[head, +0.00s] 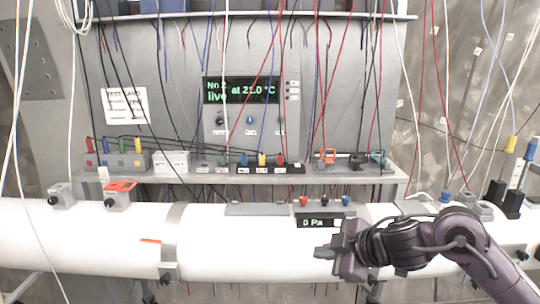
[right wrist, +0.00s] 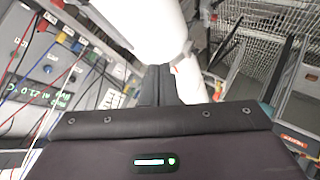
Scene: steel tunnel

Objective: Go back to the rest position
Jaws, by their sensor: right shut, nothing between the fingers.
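My right gripper (head: 322,253) is in front of the white pipe in the head view, its fingers pointing left, below the small 0 Pa display. In the right wrist view its fingers (right wrist: 158,84) are together, with nothing between them. The white pipe (head: 80,235) runs across the whole head view and also shows beyond the fingers in the right wrist view (right wrist: 150,25). I cannot tell whether the fingers touch the pipe. My left gripper is not in view.
A shelf (head: 330,180) above the pipe carries colored plugs and small blocks. A panel display (head: 241,90) reads "live at 21.0 °C". The 0 Pa gauge (head: 320,222) sits on the pipe. Many loose wires hang down across the scene. Black holders (head: 505,198) stand at the right.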

